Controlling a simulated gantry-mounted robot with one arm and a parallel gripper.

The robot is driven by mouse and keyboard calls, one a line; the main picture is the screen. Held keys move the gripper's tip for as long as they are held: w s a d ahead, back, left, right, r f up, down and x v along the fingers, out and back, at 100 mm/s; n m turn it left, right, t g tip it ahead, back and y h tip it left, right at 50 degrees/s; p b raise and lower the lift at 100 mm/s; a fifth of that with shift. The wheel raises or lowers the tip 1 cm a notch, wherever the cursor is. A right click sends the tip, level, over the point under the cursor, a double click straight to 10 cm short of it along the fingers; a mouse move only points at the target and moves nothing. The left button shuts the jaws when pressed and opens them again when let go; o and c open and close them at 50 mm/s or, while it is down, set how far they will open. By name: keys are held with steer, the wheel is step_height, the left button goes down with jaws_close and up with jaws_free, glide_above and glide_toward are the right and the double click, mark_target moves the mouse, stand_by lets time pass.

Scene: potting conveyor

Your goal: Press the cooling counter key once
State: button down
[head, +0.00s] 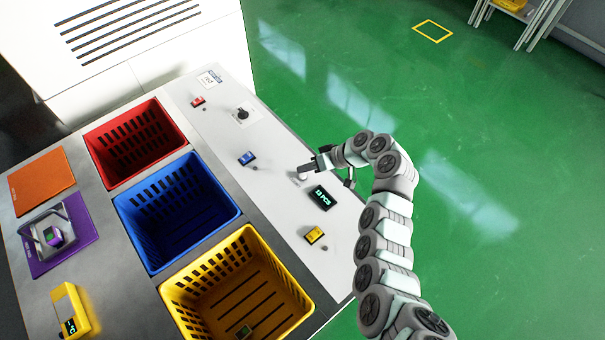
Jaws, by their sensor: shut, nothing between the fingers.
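My gripper (305,169) is shut and empty, over the white control panel (275,196). Its dark fingertips are just above or touching a small pale round shape (298,177), perhaps a key, mostly hidden under the fingers; contact cannot be told. A black counter display (321,197) with lit characters, apparently "12 PCS", lies just below and right of the fingertips. A blue unit (247,158), a red unit (198,101) and a yellow unit (314,234) sit along the same panel. Their labels are too small to read, so I cannot tell which key is the cooling counter's.
A black knob (243,114) stands on the panel. Red (103,128), blue (127,206) and yellow (173,290) crates line its left side; a small item lies in the yellow one. An orange mat (41,181), a purple mat (82,222) and a yellow device (70,303) are further left.

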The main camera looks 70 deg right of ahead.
mark_target(305, 176)
steer(key=shift+r, duration=0.1)
steer(key=shift+r+p, duration=0.95)
steer(key=shift+r, duration=1.5)
